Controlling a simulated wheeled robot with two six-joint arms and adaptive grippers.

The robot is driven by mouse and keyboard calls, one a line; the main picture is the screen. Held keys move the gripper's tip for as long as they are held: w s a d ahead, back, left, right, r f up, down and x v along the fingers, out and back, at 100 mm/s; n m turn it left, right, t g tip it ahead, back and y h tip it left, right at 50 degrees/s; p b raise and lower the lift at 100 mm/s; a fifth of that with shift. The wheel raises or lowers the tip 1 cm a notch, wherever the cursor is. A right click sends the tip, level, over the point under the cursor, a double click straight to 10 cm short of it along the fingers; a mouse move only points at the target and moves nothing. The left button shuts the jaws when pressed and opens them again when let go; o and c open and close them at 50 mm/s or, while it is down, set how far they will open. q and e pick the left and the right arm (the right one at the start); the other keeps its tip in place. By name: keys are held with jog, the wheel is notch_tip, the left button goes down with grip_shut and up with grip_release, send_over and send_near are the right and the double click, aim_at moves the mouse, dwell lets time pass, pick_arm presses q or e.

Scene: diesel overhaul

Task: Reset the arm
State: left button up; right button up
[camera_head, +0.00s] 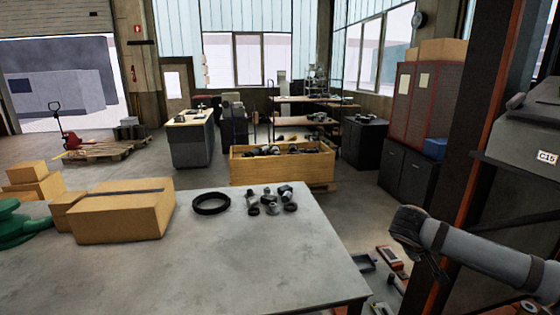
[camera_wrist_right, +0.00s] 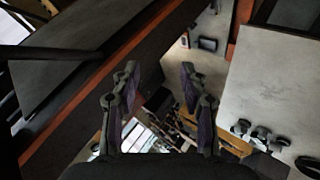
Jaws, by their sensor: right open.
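My right arm comes in from the right in the head view, and its end (camera_head: 420,250) hangs beside the right edge of the grey table (camera_head: 260,270), apart from it. In the wrist view my right gripper (camera_wrist_right: 158,82) is open, with its two dark fingers spread and nothing between them. The wrist camera sees the room at a steep tilt, with the table top (camera_wrist_right: 265,90) at the right. My left gripper is in neither view.
On the table lie a cardboard box (camera_head: 122,210), a black ring (camera_head: 211,204) and several small metal parts (camera_head: 272,200). A dark red-edged post (camera_head: 470,110) stands close to my right arm. A wooden crate (camera_head: 283,167) stands behind the table. Small items lie low at its right.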

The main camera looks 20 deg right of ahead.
jog(key=s+a+f+n+y, duration=0.2)
jog(key=a+f+n+y, duration=0.1)
jog(key=a+f, duration=0.85)
jog(key=s+a+f+n+y, duration=0.1)
jog(key=s+a+f+y, duration=0.1)
jog(key=s+a+f, duration=0.3)
jog(key=s+a+f+t+y, duration=0.1)
jog(key=s+a+f, duration=0.1)
jog(key=a, duration=0.5)
jog(key=s+a+f+n+y, duration=0.1)
jog(key=s+a+f+y, duration=0.1)
jog(key=s+a+f, duration=0.3)
notch_tip(320, 180, down, 29)
jog(key=d+g+b, duration=0.1)
jog(key=b, duration=0.5)
pick_arm(q)
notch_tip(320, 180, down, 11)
jog(key=b, duration=0.4)
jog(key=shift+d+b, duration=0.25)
jog(key=shift+b, duration=0.05)
pick_arm(e)
jog(key=s+d+f+m+g, duration=0.1)
jog(key=s+f, duration=1.8)
jog(key=f, duration=0.4)
jog(key=shift+s+d, duration=0.15)
jog(key=shift+s, duration=0.25)
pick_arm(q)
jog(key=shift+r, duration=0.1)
pick_arm(e)
jog(key=shift+f, duration=0.1)
